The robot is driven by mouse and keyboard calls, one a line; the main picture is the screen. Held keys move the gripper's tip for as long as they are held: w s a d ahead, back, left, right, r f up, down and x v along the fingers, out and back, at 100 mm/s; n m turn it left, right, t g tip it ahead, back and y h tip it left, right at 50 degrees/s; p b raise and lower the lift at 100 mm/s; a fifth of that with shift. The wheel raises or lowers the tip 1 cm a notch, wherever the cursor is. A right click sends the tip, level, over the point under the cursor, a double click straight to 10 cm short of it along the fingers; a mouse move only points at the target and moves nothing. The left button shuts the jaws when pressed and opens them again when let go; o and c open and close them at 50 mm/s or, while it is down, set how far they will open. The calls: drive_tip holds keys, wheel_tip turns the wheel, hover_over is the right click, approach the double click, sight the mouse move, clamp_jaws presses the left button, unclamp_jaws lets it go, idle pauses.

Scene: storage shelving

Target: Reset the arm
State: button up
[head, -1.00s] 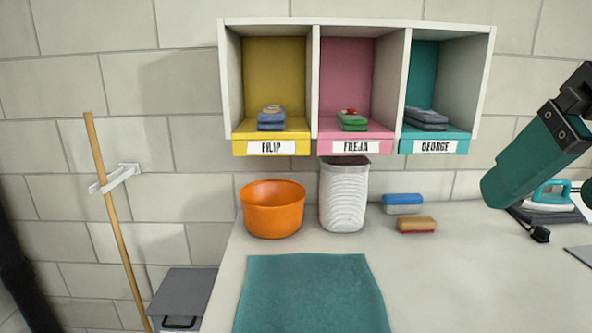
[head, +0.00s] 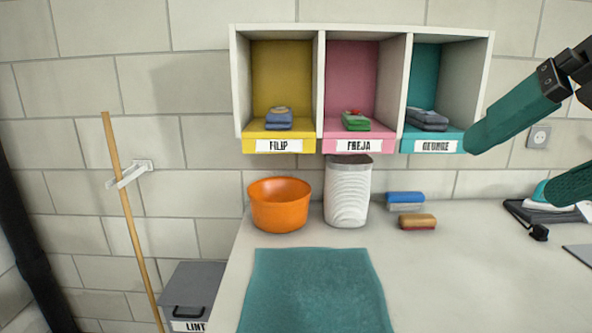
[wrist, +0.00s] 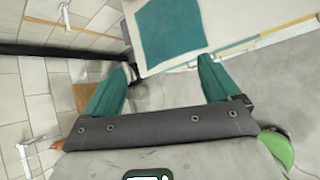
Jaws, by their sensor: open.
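My gripper (wrist: 168,88) shows in the wrist view with its two teal fingers wide apart and nothing between them. In the head view, part of my gripper (head: 520,110) reaches in from the right edge, and a teal finger overlaps the edge of the teal George compartment (head: 436,140). A second teal finger shows lower at the right edge, in front of the iron (head: 541,192). The fingers hold nothing.
A wall shelf (head: 360,28) has three compartments, each with folded cloth. Below are an orange bowl (head: 280,205), a white basket (head: 347,195), two brushes (head: 417,222) and a teal mat (head: 312,290) on the counter. A broom handle (head: 130,210) and lint bin (head: 193,285) stand left.

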drive_tip(key=w+d+f+m+t+y+p, duration=0.2)
drive_tip(key=w+f+m+y, duration=0.2)
drive_tip(key=w+f+m, duration=0.6)
wheel_tip(320, 180, down, 16)
drive_tip(key=s+m+h+p, duration=0.1)
drive_tip(key=m+h+p, duration=0.1)
drive_tip(key=m, duration=1)
drive_tip(key=s+d+f+m+g+h, duration=0.1)
drive_tip(key=s+f+m+g, duration=0.15)
drive_tip(key=s+f, duration=0.4)
drive_tip(key=s+f+m+g+h, duration=0.15)
drive_tip(key=s+f+m, duration=0.25)
drive_tip(key=f, duration=0.6)
drive_tip(key=s+d+f+m+g+h+p, duration=0.1)
drive_tip(key=s+d+f+m+g, duration=0.1)
drive_tip(key=s+f, duration=0.3)
drive_tip(key=s+d+f+m+g+h, duration=0.2)
drive_tip(key=s+f, duration=0.3)
drive_tip(key=s, duration=0.6)
drive_tip(key=shift+s+f+g+p, duration=0.25)
drive_tip(key=shift+s+g+p, duration=0.1)
drive_tip(key=shift+g, duration=0.15)
drive_tip(key=shift+d, duration=0.1)
